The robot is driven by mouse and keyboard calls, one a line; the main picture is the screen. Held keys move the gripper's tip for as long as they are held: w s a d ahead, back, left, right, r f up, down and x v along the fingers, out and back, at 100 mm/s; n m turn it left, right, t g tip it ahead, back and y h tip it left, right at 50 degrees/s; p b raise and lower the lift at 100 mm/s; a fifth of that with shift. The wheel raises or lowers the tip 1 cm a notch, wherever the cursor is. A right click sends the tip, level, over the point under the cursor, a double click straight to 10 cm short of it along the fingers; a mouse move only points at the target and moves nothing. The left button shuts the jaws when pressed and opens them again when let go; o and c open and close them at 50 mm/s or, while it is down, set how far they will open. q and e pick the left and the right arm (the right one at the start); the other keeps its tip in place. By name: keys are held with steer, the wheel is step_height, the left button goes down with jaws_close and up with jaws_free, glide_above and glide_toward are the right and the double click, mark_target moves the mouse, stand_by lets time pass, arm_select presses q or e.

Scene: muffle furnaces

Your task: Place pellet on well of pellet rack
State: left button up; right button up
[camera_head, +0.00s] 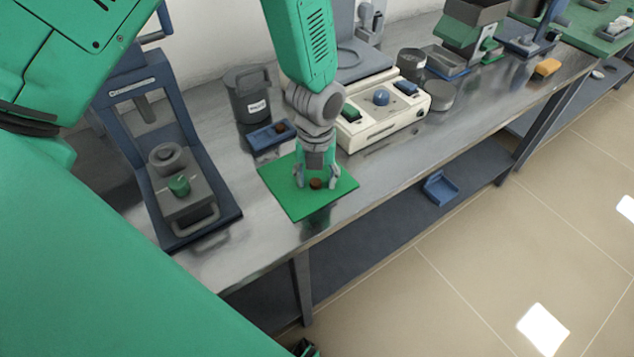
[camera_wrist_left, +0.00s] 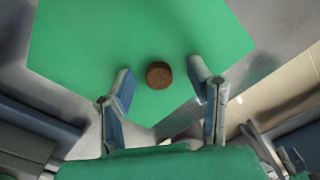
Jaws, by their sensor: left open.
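A small brown round pellet (camera_head: 316,184) lies on the green mat (camera_head: 290,207) on the steel bench; it also shows in the left wrist view (camera_wrist_left: 158,75). My left gripper (camera_head: 316,179) points down over the mat, its fingers open. In the left wrist view the pellet appears between the two fingertips (camera_wrist_left: 160,72), with a gap on each side. A small blue rack (camera_head: 259,139) stands just behind the mat, with a dark brown piece in its right part. Its wells are too small to make out clearly. My right gripper is not visible.
A blue-framed press (camera_head: 180,190) stands left of the mat. A dark grey canister (camera_head: 247,95) is behind the rack. A cream device with knobs (camera_head: 385,110) stands to the right of the arm. The bench's front edge runs close to the mat's near corner.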

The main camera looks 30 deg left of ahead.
arm_select(q)
steer(key=shift+a, duration=0.1)
steer(key=shift+c, duration=1.4)
steer(key=c, duration=0.5)
